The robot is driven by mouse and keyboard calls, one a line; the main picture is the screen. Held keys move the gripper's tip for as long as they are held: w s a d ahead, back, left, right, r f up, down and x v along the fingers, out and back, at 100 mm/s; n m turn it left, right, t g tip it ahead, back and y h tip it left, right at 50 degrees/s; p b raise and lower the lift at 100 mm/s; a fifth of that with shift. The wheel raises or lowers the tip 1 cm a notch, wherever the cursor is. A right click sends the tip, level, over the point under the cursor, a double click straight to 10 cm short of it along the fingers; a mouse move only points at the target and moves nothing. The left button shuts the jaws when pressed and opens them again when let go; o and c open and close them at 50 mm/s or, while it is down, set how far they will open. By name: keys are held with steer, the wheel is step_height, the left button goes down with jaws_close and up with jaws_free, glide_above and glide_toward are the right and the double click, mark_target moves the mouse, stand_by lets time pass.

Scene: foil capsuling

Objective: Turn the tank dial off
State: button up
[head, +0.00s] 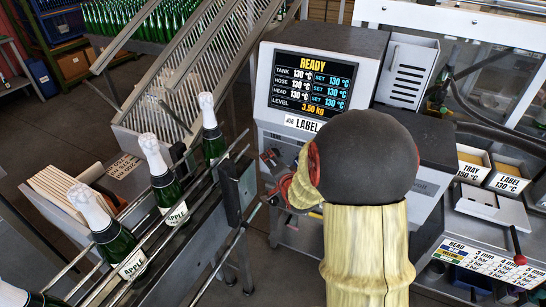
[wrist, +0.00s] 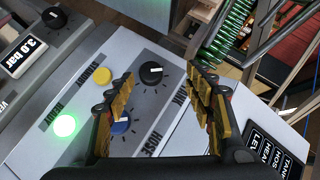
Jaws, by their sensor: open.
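The tank dial (wrist: 151,73) is a round black knob with a white pointer mark, on the sloping grey panel in the wrist view. Its pointer lies roughly toward the right of the picture. The word TANK is printed beside it. My gripper (wrist: 163,78) is open, with its two gold-and-black fingers apart and the dial seen between their tips. I see no clear contact with the dial. A blue dial (wrist: 121,122), by the word HOSE, is partly covered by the left finger. In the head view my arm hides the panel and its dials.
A yellow button (wrist: 102,76) and a lit green button (wrist: 65,125) are on the panel. In the head view, the display (head: 312,82) reads READY, with TANK at 130 °C. Bottles (head: 165,182) stand on a conveyor at the left.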

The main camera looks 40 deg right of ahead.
steer(key=w+d+f+m+b, duration=0.1)
steer(key=w+d+f+b, duration=0.1)
steer(key=w+d+f, duration=0.2)
steer(key=shift+w+d+m+t, duration=0.4)
steer(key=shift+w+d, duration=0.4)
steer(key=shift+w, duration=0.1)
steer(key=c, duration=1.1)
steer(key=shift+c, duration=0.3)
